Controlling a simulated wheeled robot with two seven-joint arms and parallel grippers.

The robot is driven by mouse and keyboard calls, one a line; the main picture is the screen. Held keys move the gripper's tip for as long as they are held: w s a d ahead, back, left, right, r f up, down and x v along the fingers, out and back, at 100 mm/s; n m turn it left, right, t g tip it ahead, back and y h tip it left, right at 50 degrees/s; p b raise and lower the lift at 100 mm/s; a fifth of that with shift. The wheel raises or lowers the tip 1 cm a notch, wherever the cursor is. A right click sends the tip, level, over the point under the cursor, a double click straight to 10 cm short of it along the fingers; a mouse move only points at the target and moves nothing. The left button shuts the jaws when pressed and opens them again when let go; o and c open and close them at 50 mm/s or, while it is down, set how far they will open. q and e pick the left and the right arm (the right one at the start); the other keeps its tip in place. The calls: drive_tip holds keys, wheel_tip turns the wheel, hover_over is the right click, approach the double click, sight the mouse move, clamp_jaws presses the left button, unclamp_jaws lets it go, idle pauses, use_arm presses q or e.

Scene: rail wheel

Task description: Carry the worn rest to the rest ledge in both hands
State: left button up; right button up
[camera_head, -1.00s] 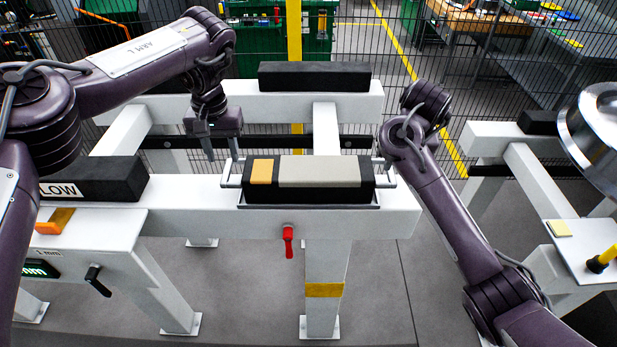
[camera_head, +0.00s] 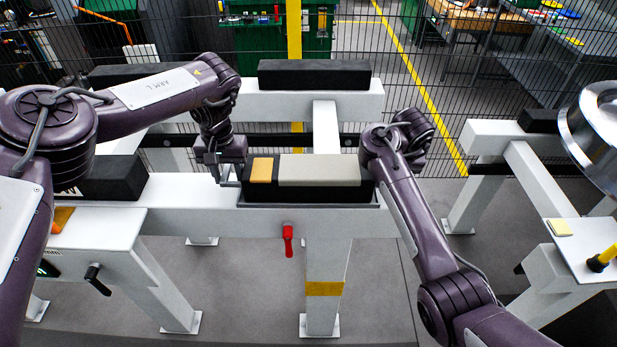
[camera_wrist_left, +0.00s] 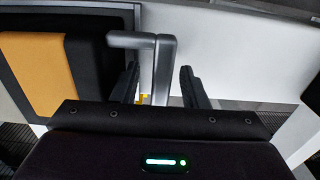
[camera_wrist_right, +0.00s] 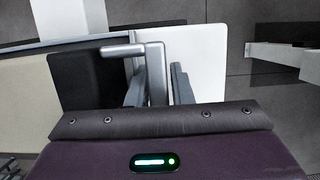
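The worn rest, apparently the black block with an orange patch and a grey top pad (camera_head: 320,170), lies on the near white beam (camera_head: 180,190). A metal handle stands at each end of it. My left gripper (camera_head: 228,175) is at its left end; in the left wrist view its open fingers stand on either side of the handle (camera_wrist_left: 163,65). My right gripper (camera_wrist_right: 158,88) is at the right end, its fingers around the other handle (camera_wrist_right: 156,70) with small gaps; in the head view my arm hides it. I cannot tell which surface is the rest ledge.
A plain black block (camera_head: 314,75) lies on the far beam behind the rest. Another black block (camera_head: 115,178) sits left on the near beam. A red lever (camera_head: 288,240) hangs below the rest. A shiny metal wheel (camera_head: 597,130) is at the right edge.

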use_arm(q)
drive_tip(key=c, duration=0.4)
use_arm(e)
clamp_jaws()
use_arm(q)
clamp_jaws()
idle(0.7)
